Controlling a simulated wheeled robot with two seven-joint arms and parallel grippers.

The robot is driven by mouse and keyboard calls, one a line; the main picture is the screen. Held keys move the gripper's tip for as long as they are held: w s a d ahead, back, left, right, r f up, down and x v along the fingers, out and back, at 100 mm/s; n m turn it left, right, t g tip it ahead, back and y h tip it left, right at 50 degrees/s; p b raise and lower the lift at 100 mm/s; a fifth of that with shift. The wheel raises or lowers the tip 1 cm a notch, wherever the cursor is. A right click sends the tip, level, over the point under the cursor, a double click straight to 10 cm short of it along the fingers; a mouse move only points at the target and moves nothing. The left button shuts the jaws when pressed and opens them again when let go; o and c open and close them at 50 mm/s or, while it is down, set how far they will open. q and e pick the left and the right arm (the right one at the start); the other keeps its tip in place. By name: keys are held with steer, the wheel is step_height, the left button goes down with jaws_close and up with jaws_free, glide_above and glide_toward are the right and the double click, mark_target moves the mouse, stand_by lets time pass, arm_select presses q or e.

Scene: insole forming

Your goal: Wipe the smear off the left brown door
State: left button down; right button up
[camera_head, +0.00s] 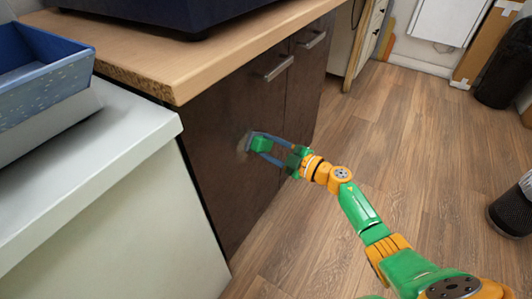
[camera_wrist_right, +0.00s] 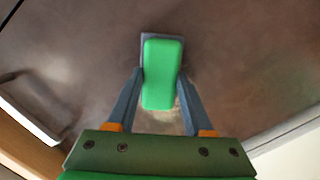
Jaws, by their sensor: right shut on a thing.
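The left brown door (camera_head: 220,130) is the dark front of the cabinet under the wooden counter. A pale smear (camera_head: 242,142) shows on it, just left of the green wiping block. Part of a light patch also shows beside the block in the right wrist view (camera_wrist_right: 180,100). My right gripper (camera_head: 260,146) is shut on the green block (camera_wrist_right: 162,75), which has a grey pad at its far end. The pad is at the door's face; whether it touches is hard to tell. The block hides part of the smear. My left gripper is not in view.
A metal handle (camera_head: 279,68) sticks out near the door's top right; the other brown door (camera_head: 303,85) is beside it. A white cabinet (camera_head: 120,215) with a blue tray (camera_head: 45,75) stands at the left. The wooden floor (camera_head: 400,150) is open to the right.

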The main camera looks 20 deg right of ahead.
mark_target(259, 151)
steer(key=shift+r+p, duration=0.8)
steer(key=shift+r, duration=0.15)
steer(key=s+a+p, duration=0.2)
steer(key=shift+a+p, duration=0.3)
steer(key=shift+s+a+f, duration=0.1)
steer(key=shift+s+a, duration=0.15)
steer(key=shift+a, duration=0.05)
steer(key=shift+s+a+p, duration=0.2)
steer(key=shift+a+p, duration=0.1)
steer(key=shift+p, duration=0.15)
steer(key=s+a+p, duration=0.1)
steer(key=s+a, duration=0.1)
steer(key=shift+a+p, duration=0.3)
steer(key=shift+r+p, duration=0.85)
steer(key=shift+p, duration=0.1)
steer(key=shift+w+d+f+b, duration=0.2)
steer(key=shift+w+d+b, duration=0.7)
steer(key=shift+d, duration=0.3)
steer(key=shift+w+d+r, duration=0.15)
steer(key=shift+w+d, duration=0.15)
steer(key=shift+d, duration=0.1)
steer(key=w+d+b, duration=0.2)
steer(key=shift+d+f+b, duration=0.2)
steer(key=shift+d+b, duration=0.1)
steer(key=shift+d, duration=0.1)
steer(key=shift+w+d+r, duration=0.15)
steer(key=shift+w+d, duration=0.1)
